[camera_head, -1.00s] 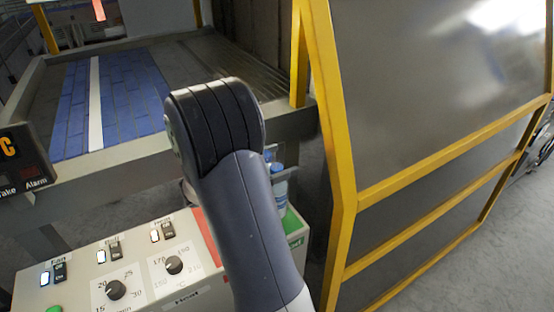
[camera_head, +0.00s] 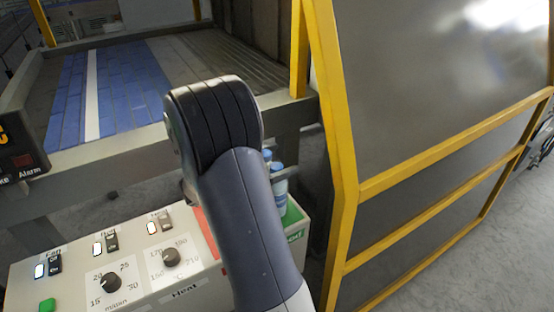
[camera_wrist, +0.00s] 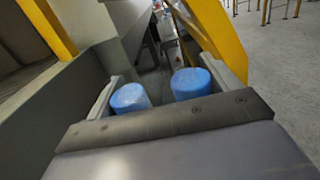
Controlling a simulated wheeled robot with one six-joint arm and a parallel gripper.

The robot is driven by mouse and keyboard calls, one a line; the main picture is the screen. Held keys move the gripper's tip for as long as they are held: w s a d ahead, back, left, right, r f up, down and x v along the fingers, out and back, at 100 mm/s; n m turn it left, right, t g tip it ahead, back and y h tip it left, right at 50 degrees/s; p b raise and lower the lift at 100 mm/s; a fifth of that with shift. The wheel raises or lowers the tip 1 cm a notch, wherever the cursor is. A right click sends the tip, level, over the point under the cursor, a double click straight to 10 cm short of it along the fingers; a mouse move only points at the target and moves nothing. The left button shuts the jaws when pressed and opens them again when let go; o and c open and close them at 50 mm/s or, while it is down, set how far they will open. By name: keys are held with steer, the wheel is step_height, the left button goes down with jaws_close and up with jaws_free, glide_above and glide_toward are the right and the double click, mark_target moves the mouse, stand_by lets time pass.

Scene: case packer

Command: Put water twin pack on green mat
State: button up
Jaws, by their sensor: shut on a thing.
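The water twin pack (camera_head: 280,184), clear bottles with blue caps, shows partly in the head view, just right of my arm. My arm hides the rest of it and my gripper there. In the wrist view two blue caps (camera_wrist: 131,98) sit between the fingers of my gripper (camera_wrist: 162,85), which is shut on the pack. The pack looks upright. The green mat (camera_head: 293,217) is a small strip at the right end of the control panel top. The pack's lower end overlaps the mat in the picture; I cannot tell whether they touch.
The cream control panel (camera_head: 130,262) with knobs and switches lies left of the mat. A yellow guard frame (camera_head: 340,170) with a grey panel stands close on the right. Behind is the machine bed with blue slats (camera_head: 115,90) and its grey metal edge (camera_head: 110,157).

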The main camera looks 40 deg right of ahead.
steer(key=shift+f, duration=0.35)
steer(key=o, duration=1.9)
steer(key=shift+o, duration=0.2)
steer(key=b+v, duration=0.2)
steer(key=v, duration=0.8)
steer(key=shift+a, duration=0.4)
steer(key=shift+w, duration=0.1)
steer(key=p+v, duration=0.1)
steer(key=v, duration=0.7)
steer(key=shift+p, duration=0.3)
